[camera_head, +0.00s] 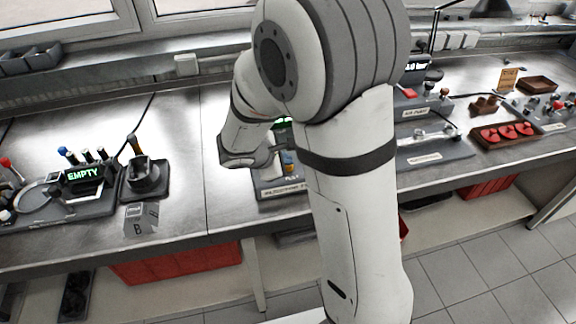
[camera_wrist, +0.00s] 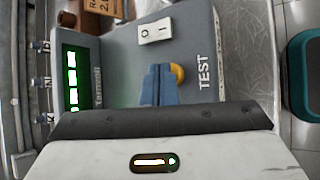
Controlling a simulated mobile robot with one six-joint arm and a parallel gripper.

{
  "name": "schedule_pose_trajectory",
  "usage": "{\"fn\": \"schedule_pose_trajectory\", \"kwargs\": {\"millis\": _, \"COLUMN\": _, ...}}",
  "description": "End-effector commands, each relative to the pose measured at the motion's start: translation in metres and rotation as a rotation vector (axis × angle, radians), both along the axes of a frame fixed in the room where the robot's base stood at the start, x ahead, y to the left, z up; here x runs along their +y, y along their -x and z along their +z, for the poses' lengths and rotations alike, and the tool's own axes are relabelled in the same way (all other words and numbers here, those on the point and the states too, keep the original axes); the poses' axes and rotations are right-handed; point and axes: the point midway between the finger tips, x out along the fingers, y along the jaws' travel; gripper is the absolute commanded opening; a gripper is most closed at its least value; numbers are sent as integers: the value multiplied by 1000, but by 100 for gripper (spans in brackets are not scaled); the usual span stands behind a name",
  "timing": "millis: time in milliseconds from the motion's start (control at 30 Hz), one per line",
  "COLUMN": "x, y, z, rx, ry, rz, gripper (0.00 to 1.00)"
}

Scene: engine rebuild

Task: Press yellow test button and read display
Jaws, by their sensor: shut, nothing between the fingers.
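The grey test unit (camera_wrist: 120,50) fills the middle of the wrist view, turned sideways. Its yellow button (camera_wrist: 178,73), beside the white "TEST" lettering (camera_wrist: 204,72), shows partly behind my gripper's fingertips. My gripper (camera_wrist: 161,72) has its blue fingers shut with nothing between them, at the button's left edge. I cannot tell whether they touch it. The display (camera_wrist: 72,80) is lit with several green characters that I cannot read clearly. In the head view my arm hides much of the unit (camera_head: 270,187), and a sliver of the green display (camera_head: 283,120) shows.
A white O/I rocker switch (camera_wrist: 155,31) sits on the same panel, near the fingers. In the head view, a station with a green "EMPTY" display (camera_head: 83,173) and a dark holder (camera_head: 145,180) stand to the left. Bare bench (camera_head: 190,150) lies between.

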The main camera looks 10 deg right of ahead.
Motion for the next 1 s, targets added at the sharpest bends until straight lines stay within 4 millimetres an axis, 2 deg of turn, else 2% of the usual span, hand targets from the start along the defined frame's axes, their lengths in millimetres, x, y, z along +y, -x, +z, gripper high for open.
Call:
{"fn": "schedule_pose_trajectory", "kwargs": {"millis": 733, "x": 0, "y": 0, "z": -5, "rx": 1, "ry": 0, "rz": -1, "gripper": 0}}
{"fn": "schedule_pose_trajectory", "kwargs": {"millis": 1000, "x": 0, "y": 0, "z": 7, "rx": 0, "ry": -1, "rz": -2, "gripper": 0}}
